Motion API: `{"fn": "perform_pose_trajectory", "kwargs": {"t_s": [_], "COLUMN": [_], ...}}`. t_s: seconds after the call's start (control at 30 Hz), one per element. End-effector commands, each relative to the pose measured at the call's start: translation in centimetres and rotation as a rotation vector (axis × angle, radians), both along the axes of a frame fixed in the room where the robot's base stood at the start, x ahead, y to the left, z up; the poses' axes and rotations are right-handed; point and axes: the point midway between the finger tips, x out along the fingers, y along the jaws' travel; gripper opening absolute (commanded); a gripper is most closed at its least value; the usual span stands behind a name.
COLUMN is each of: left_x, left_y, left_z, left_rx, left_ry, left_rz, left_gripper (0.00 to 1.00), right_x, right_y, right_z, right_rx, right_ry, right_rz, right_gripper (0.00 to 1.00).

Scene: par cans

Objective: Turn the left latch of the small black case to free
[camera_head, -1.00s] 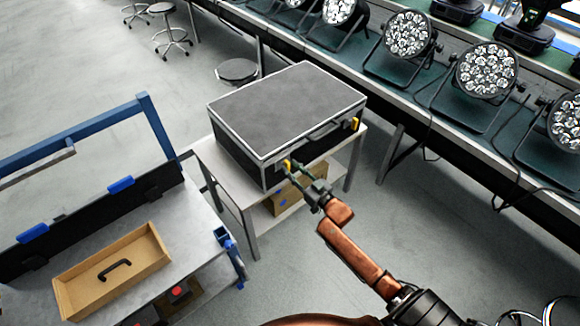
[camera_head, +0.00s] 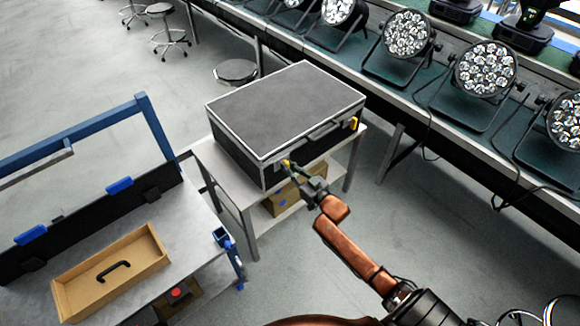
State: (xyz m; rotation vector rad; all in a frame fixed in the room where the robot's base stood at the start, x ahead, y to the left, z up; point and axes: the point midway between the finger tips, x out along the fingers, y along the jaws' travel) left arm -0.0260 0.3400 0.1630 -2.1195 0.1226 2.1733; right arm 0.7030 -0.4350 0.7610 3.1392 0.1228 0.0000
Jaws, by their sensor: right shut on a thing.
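The small black case (camera_head: 285,105) with silver edges stands shut on a small table. Its left latch (camera_head: 286,162) is yellow and sits on the front face near the left corner. The right latch (camera_head: 353,124), also yellow, is near the right end of the same face. My right gripper (camera_head: 293,168) is at the left latch, its fingers shut on it and partly hiding it. I cannot tell the latch's exact angle. My left gripper is not in view.
The case's table (camera_head: 205,157) has a lower shelf with a cardboard box (camera_head: 284,200). At left a workbench (camera_head: 190,215) holds a wooden tray (camera_head: 150,243) with a black handle. A long bench with several stage lights (camera_head: 486,72) runs along the right. Grey floor lies between.

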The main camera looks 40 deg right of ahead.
Motion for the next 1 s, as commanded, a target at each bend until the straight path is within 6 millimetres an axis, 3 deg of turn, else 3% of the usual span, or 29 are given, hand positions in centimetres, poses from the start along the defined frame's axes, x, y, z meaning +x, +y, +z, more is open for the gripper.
{"fn": "perform_pose_trajectory", "kwargs": {"t_s": [0.1,0.13,0.47,1.0], "left_x": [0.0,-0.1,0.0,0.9], "left_y": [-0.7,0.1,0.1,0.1], "left_z": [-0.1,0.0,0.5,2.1], "left_rx": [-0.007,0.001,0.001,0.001], "left_ry": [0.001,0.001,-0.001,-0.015], "left_rz": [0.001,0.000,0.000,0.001], "left_gripper": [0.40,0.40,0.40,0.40], "right_x": [0.0,0.0,-0.1,-0.1], "right_y": [-0.9,-0.5,-0.1,0.7], "right_z": [0.0,0.0,0.1,-0.2], "right_rx": [-0.005,-0.001,-0.068,-0.516], "right_ry": [0.002,0.001,-0.004,-0.038], "right_rz": [-0.001,-0.001,-0.003,-0.001], "right_gripper": [0.00,0.00,0.00,0.00]}}
